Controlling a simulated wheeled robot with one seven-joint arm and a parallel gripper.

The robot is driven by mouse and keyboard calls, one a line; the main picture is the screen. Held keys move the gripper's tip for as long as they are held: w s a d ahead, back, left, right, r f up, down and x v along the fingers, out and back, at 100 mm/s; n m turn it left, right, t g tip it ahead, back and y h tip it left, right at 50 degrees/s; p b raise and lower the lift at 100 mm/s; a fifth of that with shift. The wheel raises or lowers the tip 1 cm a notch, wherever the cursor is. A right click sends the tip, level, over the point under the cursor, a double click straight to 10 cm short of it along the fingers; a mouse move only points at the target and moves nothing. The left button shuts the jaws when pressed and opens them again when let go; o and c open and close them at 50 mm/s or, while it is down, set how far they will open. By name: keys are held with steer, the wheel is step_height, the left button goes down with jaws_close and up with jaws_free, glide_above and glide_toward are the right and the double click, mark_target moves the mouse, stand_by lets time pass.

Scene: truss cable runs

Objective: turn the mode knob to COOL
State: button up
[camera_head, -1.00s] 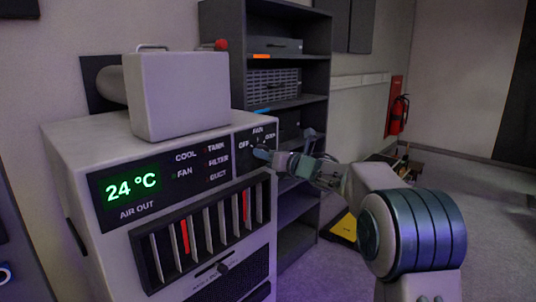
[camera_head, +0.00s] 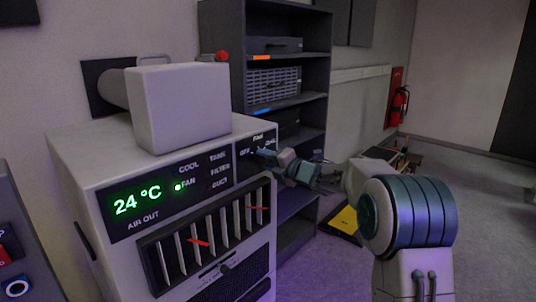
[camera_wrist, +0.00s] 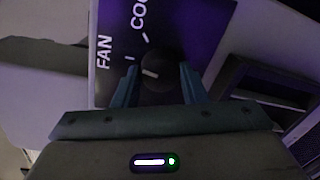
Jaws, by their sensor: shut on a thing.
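The mode knob (camera_wrist: 156,86) is dark and round with a short white pointer mark. In the wrist view the mark points left, roughly to the FAN side. The labels FAN (camera_wrist: 103,53) and COOL (camera_wrist: 140,14), cut off by the frame edge, show on the dark panel (camera_wrist: 180,30). My gripper (camera_wrist: 160,82) has one finger on each side of the knob and is shut on it. In the head view my gripper (camera_head: 265,154) is at the panel and covers the knob. On the unit's display (camera_head: 128,202), 24 °C shows and the FAN lamp is lit green; no COOL lamp is lit.
A pale box (camera_head: 185,110) stands on top of the unit (camera_head: 88,160). Red ribbons stand out sideways at the vent (camera_head: 220,225). A dark shelf (camera_head: 285,35) stands close behind my gripper. The floor (camera_head: 480,220) at right is clear.

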steer(key=m+p, duration=0.3)
steer(key=m, duration=0.1)
steer(key=shift+r+g+p, duration=0.15)
steer(key=shift+g+p, duration=0.15)
steer(key=shift+f+m+p, duration=0.2)
steer(key=shift+m+p, duration=1.2)
steer(key=shift+m, duration=0.5)
steer(key=o, duration=1)
steer(key=f+b+v, duration=0.1)
steer(key=b+v, duration=0.1)
steer(key=v, duration=1.1)
steer(key=shift+s+d+r, duration=0.2)
steer(key=shift+d+r, duration=0.2)
steer(key=shift+r, duration=0.05)
